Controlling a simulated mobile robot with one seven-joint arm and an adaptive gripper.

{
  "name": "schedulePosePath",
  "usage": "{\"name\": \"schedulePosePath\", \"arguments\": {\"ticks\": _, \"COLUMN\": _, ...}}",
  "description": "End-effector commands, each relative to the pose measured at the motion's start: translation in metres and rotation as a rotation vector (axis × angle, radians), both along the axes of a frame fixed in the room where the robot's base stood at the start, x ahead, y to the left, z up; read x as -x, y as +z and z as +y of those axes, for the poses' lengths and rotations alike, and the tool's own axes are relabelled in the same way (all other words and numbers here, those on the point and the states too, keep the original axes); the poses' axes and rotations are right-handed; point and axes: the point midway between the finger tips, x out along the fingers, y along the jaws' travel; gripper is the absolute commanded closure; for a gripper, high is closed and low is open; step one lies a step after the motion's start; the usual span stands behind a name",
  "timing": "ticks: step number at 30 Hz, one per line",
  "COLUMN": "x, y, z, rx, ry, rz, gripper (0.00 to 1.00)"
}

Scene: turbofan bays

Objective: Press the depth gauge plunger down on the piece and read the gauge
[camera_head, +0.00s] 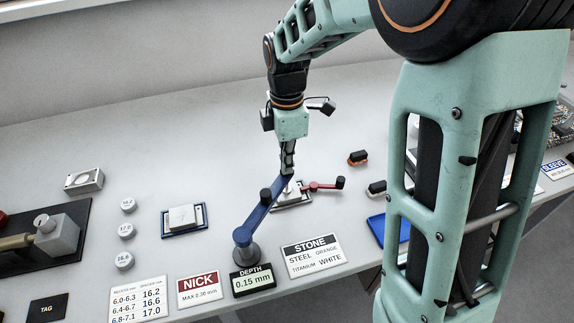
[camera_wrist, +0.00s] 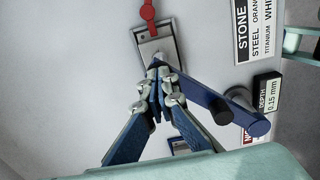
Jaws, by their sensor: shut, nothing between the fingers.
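The depth gauge is a blue arm (camera_head: 262,212) on a grey post (camera_head: 244,252), with a black knob on the arm. Its free end reaches over a small light piece in a grey fixture (camera_head: 293,200) with a red clamp lever (camera_head: 322,185). The display (camera_head: 252,280) reads "DEPTH 0.15 mm". My gripper (camera_head: 287,172) is shut and empty, pointing down at the arm's free end above the piece. In the wrist view the closed fingertips (camera_wrist: 158,84) are at the blue arm's end, beside the fixture (camera_wrist: 157,45). The fingers hide the plunger, so I cannot tell whether they touch it.
A STONE sign (camera_head: 313,256), a NICK sign (camera_head: 199,290) and a number table (camera_head: 138,302) stand along the front. A blue-edged tray (camera_head: 184,220) and several round weights (camera_head: 126,230) are at left. A blue tray (camera_head: 385,229) is at right. The back of the table is clear.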

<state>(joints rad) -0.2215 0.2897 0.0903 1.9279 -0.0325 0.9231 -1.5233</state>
Motion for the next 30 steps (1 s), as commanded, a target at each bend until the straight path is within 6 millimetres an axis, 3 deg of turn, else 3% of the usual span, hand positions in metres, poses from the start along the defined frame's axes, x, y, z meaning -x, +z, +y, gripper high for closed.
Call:
{"name": "schedulePosePath", "arguments": {"ticks": 12, "x": 0.003, "y": -0.001, "z": -0.001, "rx": 0.003, "ry": 0.0, "rz": 0.01, "gripper": 1.0}}
{"name": "schedulePosePath", "arguments": {"ticks": 30, "x": 0.001, "y": 0.049, "z": 0.0, "rx": 0.001, "ry": 0.0, "rz": 0.004, "gripper": 1.0}}
